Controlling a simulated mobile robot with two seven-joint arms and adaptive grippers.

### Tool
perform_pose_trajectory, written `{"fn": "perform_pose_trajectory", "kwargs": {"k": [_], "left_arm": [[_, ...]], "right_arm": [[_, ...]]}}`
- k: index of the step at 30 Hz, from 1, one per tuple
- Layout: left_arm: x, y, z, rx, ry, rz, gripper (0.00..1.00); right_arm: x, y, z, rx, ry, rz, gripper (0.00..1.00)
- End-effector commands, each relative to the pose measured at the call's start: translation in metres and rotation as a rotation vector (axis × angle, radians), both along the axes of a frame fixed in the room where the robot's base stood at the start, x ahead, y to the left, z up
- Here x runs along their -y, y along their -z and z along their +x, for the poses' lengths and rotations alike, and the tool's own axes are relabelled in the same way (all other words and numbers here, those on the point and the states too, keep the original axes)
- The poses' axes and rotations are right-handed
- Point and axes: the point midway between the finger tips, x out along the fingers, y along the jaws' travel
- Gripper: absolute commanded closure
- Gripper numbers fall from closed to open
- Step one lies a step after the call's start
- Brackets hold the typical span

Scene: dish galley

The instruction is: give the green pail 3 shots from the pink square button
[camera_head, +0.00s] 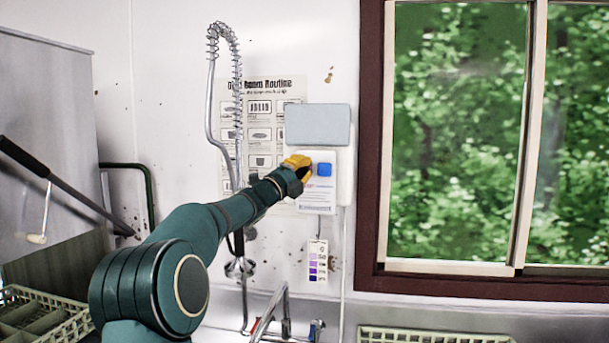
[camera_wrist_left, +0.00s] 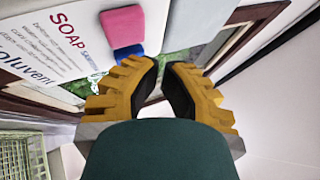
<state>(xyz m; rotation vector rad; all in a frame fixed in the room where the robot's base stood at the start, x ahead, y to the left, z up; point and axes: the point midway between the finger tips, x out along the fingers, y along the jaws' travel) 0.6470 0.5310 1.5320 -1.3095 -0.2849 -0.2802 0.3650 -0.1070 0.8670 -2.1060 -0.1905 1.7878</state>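In the left wrist view the pink square button (camera_wrist_left: 122,26) stands out from the white soap panel (camera_wrist_left: 50,50), next to the blue button (camera_wrist_left: 128,53). In the head view the blue button (camera_head: 323,170) shows on the wall dispenser, while my left gripper covers most or all of the pink one. My left gripper (camera_head: 303,168) is close in front of the panel, just left of the blue button. Its yellow fingers (camera_wrist_left: 161,66) are partly open with a narrow gap and nothing between them. Contact with the pink button cannot be made out. The green pail and my right gripper are in neither view.
A grey box (camera_head: 318,124) sits above the soap panel. A coiled spray hose (camera_head: 210,95) hangs left of it. A faucet (camera_head: 284,305) stands below. Pale racks are at lower left (camera_head: 70,322) and lower right (camera_head: 430,336). A dark-framed window (camera_head: 370,150) is at right.

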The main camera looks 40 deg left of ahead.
Motion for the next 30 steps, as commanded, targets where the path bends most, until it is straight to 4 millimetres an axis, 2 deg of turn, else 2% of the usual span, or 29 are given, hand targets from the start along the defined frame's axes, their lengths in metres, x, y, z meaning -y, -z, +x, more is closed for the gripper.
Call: {"fn": "perform_pose_trajectory", "kwargs": {"k": [3,12,30], "left_arm": [[0.006,0.004,-0.010,0.002,0.001,0.001,1.00],[0.017,0.003,-0.031,0.001,0.001,-0.001,1.00],[0.018,0.001,-0.033,-0.001,0.000,-0.001,1.00]], "right_arm": [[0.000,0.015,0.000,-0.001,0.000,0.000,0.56],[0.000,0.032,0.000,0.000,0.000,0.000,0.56],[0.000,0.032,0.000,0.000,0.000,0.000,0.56]]}}
